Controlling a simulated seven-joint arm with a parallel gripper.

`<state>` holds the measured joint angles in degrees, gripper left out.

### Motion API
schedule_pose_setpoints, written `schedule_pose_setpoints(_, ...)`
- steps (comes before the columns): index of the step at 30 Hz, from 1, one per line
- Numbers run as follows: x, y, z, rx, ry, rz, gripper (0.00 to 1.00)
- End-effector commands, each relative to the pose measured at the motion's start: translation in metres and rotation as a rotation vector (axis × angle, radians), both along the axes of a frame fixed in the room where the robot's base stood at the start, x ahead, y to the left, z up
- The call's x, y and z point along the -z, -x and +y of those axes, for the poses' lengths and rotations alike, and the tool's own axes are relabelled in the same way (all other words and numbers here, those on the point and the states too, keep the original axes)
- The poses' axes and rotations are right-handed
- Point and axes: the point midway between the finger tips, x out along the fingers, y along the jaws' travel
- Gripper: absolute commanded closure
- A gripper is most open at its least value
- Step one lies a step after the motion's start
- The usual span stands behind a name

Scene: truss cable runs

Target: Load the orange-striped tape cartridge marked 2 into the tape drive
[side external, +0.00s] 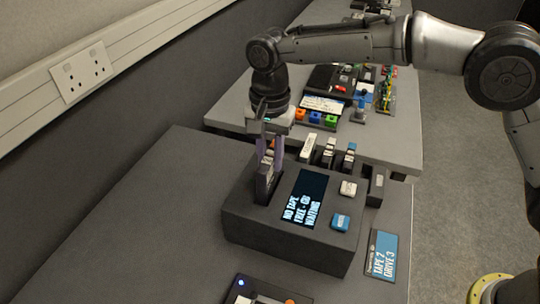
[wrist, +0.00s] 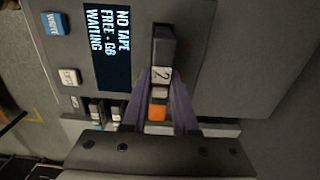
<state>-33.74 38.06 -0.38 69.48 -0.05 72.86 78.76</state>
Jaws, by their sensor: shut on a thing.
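The tape drive (side external: 290,240) is a dark box on the grey bench, with a lit display (side external: 303,197) reading "NO TAPE", "FREE - GB" and "WAITING". The drive also shows in the wrist view (wrist: 205,50). My gripper (side external: 269,158) is over the drive's left part, its purple fingers shut on a dark cartridge (side external: 264,187). In the wrist view my gripper (wrist: 162,88) holds this cartridge between both fingers. Its label reads 2 (wrist: 162,75), with an orange stripe (wrist: 157,113). The cartridge stands roughly upright at the drive's top. How deep its lower end sits is hidden.
Several other cartridges (side external: 328,152) stand behind the drive. A white button (side external: 348,188) and a blue button (side external: 340,222) are right of the display. A card (side external: 382,257) reads "TAPE 2 DRIVE 3". A dark device (side external: 265,292) is at the front; the bench's left is clear.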

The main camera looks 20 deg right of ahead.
Motion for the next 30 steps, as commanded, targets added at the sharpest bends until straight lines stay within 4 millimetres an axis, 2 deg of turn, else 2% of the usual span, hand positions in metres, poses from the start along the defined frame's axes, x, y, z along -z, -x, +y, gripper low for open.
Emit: schedule_pose_setpoints(30,0.02,0.0,0.0,0.0,-0.001,-0.001,1.0)
